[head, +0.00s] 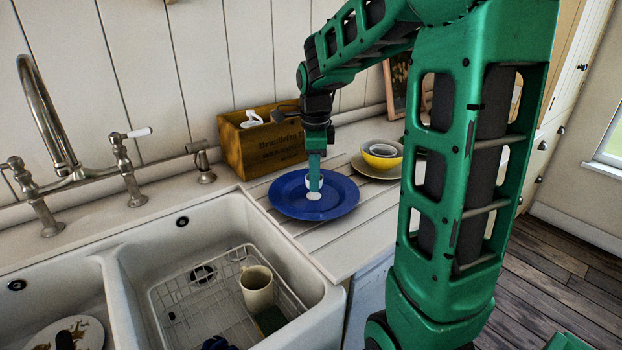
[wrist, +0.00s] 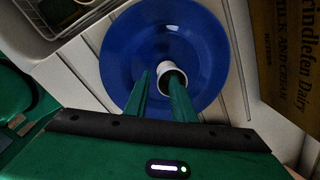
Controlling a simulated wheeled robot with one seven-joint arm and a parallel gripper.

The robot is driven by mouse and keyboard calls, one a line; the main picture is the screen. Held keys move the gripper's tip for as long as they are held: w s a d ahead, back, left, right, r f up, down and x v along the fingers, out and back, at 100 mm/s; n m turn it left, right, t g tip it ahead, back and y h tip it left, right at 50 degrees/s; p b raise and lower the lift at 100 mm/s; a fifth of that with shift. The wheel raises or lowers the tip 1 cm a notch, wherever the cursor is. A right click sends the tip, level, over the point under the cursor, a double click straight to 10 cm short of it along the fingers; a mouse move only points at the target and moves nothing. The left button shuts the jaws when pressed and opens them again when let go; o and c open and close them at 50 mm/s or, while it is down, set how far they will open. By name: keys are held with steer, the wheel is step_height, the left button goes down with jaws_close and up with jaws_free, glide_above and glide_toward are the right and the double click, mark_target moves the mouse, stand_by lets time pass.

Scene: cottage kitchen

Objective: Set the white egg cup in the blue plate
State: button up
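The blue plate (head: 340,204) lies flat on the ribbed drainboard right of the sink; it fills the middle of the wrist view (wrist: 120,50). The white egg cup (head: 314,195) is at the plate's middle, its foot low at the plate's surface and its upper part mostly hidden by my gripper (head: 315,186). In the wrist view the egg cup (wrist: 165,65) shows its dark opening. My gripper (wrist: 159,75) points down with fingers apart: the right fingertip overlaps the cup's opening, and the left fingertip is outside its rim with a small gap.
A wooden crate (head: 245,150) stands behind the plate by the wall. A yellow bowl (head: 382,160) on a dish sits to the right. The sink (head: 215,225) at left holds a wire rack with a mug (head: 257,290). A tap (head: 125,165) rises behind the sink.

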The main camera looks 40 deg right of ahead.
step_height(320, 180, up, 12)
steer(key=s+f+n, duration=0.4)
steer(key=s+n, duration=0.2)
steer(key=s, duration=0.3)
steer(key=s+a+f+n, duration=0.1)
steer(key=s+f+n, duration=0.4)
steer(key=s, duration=0.4)
steer(key=s+f+n, duration=0.5)
steer(key=s+n, duration=0.2)
steer(key=s, duration=0.1)
steer(key=shift+s+a+g+y, duration=0.3)
steer(key=shift+s+g+y, duration=0.1)
steer(key=shift+f, duration=0.1)
steer(key=shift+w, duration=0.1)
